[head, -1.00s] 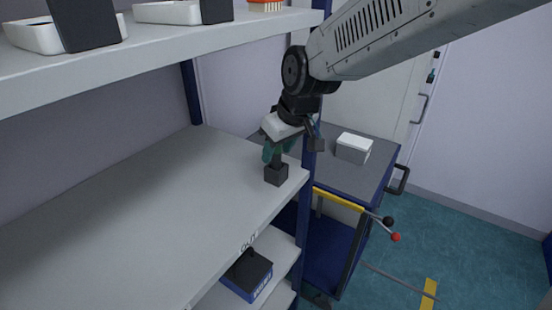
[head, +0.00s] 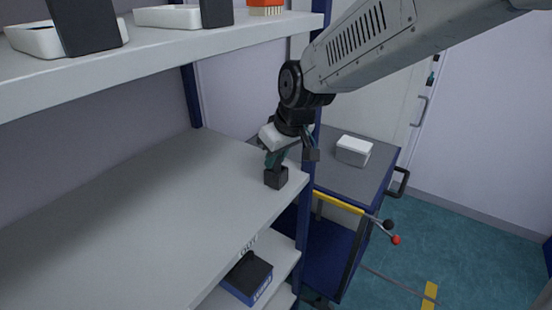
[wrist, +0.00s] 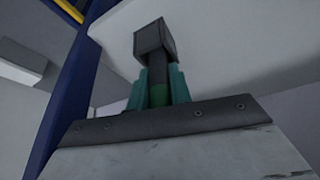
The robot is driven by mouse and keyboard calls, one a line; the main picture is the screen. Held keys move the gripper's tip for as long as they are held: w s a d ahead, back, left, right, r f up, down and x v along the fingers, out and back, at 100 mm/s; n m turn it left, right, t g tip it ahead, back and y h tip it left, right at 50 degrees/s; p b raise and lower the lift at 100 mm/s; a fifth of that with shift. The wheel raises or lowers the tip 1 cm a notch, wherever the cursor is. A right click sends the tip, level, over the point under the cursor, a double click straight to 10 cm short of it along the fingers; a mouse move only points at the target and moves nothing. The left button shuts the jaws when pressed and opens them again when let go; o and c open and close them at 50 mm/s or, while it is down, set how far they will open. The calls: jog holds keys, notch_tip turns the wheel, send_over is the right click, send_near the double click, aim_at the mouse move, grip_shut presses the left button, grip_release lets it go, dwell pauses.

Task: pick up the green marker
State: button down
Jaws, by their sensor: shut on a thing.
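The green marker (wrist: 159,95) shows in the wrist view as a short green and dark shaft between my gripper's two teal fingers. My gripper (wrist: 160,78) is shut on it. A dark square block (wrist: 153,38) is at the far end of the shaft. My fingers hide most of the marker in the head view.
A blue post (head: 306,195) stands close to the right of my gripper. An upper shelf (head: 150,55) with white trays overhangs on the left. The grey shelf (head: 140,220) is otherwise clear. A blue cart (head: 375,185) with a white-lidded box (head: 353,151) is beyond the post.

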notch_tip(320, 180, up, 3)
jog(key=shift+f, duration=0.1)
jog(key=shift+s+d+f+t+y, duration=0.1)
jog(key=shift+s+f+t+y, duration=0.1)
jog(key=shift+t+y, duration=0.1)
jog(key=shift+s+d+t+y, duration=0.2)
jog(key=shift+s+t+y, duration=0.1)
jog(key=shift+t+y, duration=0.5)
jog(key=shift+d+f+t, duration=0.1)
jog(key=shift+t, duration=0.2)
notch_tip(320, 180, up, 6)
jog(key=s+d, duration=0.1)
jog(key=s, duration=0.1)
jog(key=s+d+r+g+h, duration=0.1)
jog(key=s+d+g+h, duration=0.1)
jog(key=s+d, duration=1)
jog(key=shift+s+d+r+g, duration=0.35)
jog(key=shift+s+r+g, duration=0.05)
jog(key=shift+s, duration=1.75)
